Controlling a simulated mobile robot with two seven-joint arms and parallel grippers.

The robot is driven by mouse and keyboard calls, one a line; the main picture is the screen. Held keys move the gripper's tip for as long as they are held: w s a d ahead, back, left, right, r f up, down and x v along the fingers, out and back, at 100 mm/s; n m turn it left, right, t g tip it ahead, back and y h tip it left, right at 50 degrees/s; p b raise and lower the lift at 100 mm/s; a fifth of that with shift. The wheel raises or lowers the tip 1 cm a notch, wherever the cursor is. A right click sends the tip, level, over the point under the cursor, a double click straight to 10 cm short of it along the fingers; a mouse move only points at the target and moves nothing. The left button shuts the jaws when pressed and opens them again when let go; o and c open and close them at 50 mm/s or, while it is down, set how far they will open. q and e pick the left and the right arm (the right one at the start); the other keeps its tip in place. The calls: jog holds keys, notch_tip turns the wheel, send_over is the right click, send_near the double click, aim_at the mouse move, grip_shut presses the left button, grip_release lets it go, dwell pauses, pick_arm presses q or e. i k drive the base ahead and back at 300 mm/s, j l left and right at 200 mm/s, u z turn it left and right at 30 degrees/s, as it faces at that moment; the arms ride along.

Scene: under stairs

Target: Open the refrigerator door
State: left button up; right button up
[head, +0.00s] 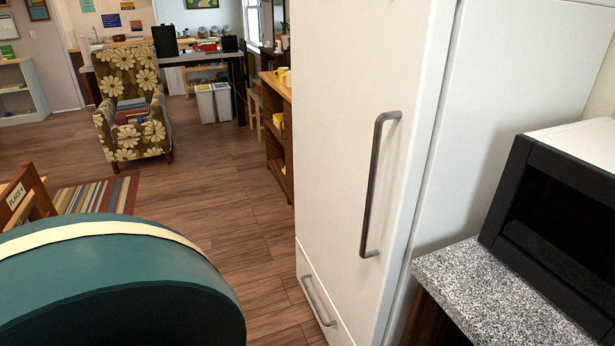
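A tall white refrigerator (345,150) fills the middle right of the head view. Its large upper door is shut, with a dark grey vertical bar handle (371,185) near the door's right edge. Below it is a shut drawer front with a smaller grey handle (318,302). The refrigerator's top is cut off by the frame. Neither of my grippers shows in the view, and nothing touches the handles.
A granite counter (480,290) with a black-fronted microwave (555,215) stands close on the right. A large rounded green object (120,285) fills the lower left. Wooden floor (225,215) lies open left of the refrigerator, toward a floral armchair (130,95) and wooden shelves (277,130).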

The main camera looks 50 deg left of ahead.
aim_at(367, 76)
jog(key=u, duration=1.4)
